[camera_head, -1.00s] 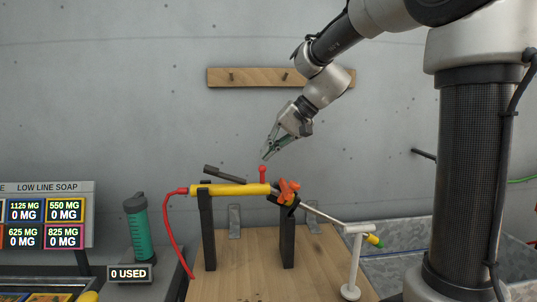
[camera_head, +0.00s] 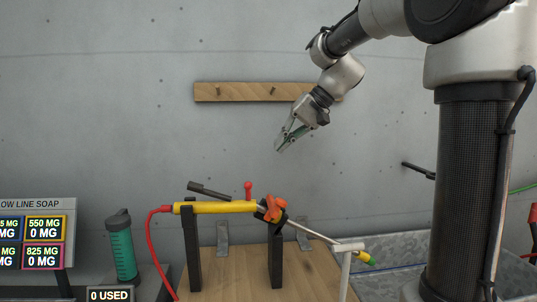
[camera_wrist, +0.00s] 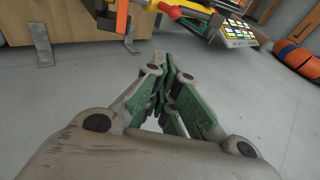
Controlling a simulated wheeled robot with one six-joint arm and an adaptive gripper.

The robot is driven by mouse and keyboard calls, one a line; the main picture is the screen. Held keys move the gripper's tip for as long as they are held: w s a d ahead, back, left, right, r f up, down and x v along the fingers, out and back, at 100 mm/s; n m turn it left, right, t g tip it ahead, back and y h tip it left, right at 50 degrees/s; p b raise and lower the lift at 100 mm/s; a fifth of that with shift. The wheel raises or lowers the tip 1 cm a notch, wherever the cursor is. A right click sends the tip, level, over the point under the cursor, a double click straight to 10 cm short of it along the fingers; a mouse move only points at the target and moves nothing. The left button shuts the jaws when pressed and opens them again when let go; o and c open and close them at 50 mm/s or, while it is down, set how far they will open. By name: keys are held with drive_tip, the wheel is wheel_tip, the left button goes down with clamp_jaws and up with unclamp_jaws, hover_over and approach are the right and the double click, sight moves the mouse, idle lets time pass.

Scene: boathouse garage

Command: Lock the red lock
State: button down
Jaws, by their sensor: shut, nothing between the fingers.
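A red ball-topped knob (camera_head: 248,187) stands upright on a yellow tube (camera_head: 215,207) held level on black posts. An orange-red piece (camera_head: 272,207) sits at the tube's right end; I cannot tell which of the two is the red lock. My gripper (camera_head: 280,148) is shut and empty, pointing down-left in the air above and right of the knob, touching nothing. In the wrist view my gripper (camera_wrist: 172,62) has its fingers together. There part of the yellow tube (camera_wrist: 187,5) shows at the top edge, with the orange-red piece (camera_wrist: 122,18) left of it.
A red hose (camera_head: 153,250) runs from the tube's left end. A thin rod leads right to a white stand (camera_head: 346,270). A black lever (camera_head: 208,190) lies above the tube. A green bottle (camera_head: 120,248) and price board (camera_head: 40,230) stand left. A wooden rail (camera_head: 245,92) hangs behind.

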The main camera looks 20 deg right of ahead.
sight(248, 192)
drive_tip(key=shift+d+f+v, duration=0.1)
drive_tip(key=shift+d+v, duration=0.05)
drive_tip(key=shift+v, duration=0.75)
drive_tip(key=shift+d+f+v, duration=0.1)
drive_tip(key=shift+f+v, duration=0.05)
drive_tip(key=shift+v, duration=0.75)
drive_tip(key=shift+s, duration=0.1)
drive_tip(key=shift+s+d+f+t+y, duration=0.2)
drive_tip(key=shift+d+f+y, duration=0.15)
drive_tip(key=shift+f+y, duration=0.25)
drive_tip(key=shift+s+d+f+t+y, duration=0.25)
drive_tip(key=shift+d+f+y, duration=0.15)
drive_tip(key=shift+y, duration=0.2)
drive_tip(key=s+a+x, duration=0.1)
drive_tip(key=s+x, duration=0.1)
drive_tip(key=x, duration=1.1)
drive_tip(key=shift+s+f, duration=0.2)
drive_tip(key=shift+s, duration=0.15)
